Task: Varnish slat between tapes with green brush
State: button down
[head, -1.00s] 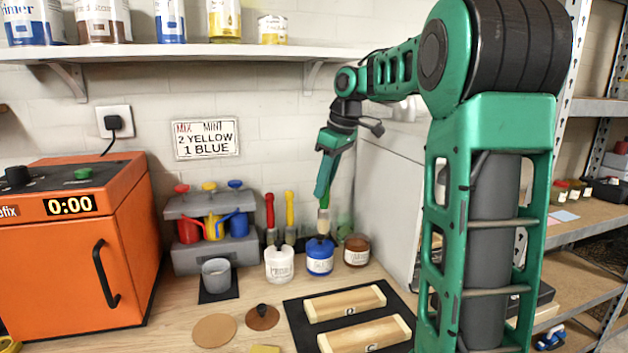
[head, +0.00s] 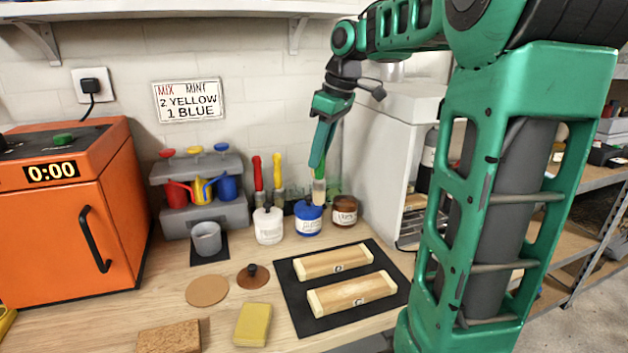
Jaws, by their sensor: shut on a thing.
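My gripper (head: 321,158) points down at the back of the bench, shut on the green brush (head: 319,186). The brush hangs bristles down, close to the upper right of the blue jar (head: 308,221); whether it touches the jar I cannot tell. A brown jar (head: 344,212) stands just right of the blue one, its label too small to read surely. Two wooden slats with paler end bands, perhaps the tapes, lie on a black mat: the far slat (head: 334,262) and the near slat (head: 351,293), which seems marked C.
A white jar (head: 268,227) stands left of the blue one, with a red brush (head: 258,173) and a yellow brush (head: 278,172) behind. A grey cup (head: 207,240), cork disc (head: 207,291) and yellow sponge (head: 253,324) lie left of the mat (head: 300,318). A white cabinet (head: 385,150) stands right.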

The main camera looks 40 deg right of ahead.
dwell(0.3)
jog(key=shift+w+d, duration=0.15)
jog(key=shift+w, duration=0.05)
jog(key=w+d+t+h, duration=0.1)
jog(key=w+d+h, duration=0.25)
jog(key=d, duration=0.45)
jog(key=shift+n, duration=0.3)
jog(key=shift+s+d+f, duration=0.1)
jog(key=shift+s+f, duration=0.15)
jog(key=shift+f, duration=1.25)
jog(key=shift+s+d+f, duration=0.1)
jog(key=shift+s+f, duration=0.1)
jog(key=shift+f, duration=1.95)
notch_tip(320, 180, up, 7)
dwell(0.8)
jog(key=shift+a, duration=0.1)
dwell(0.5)
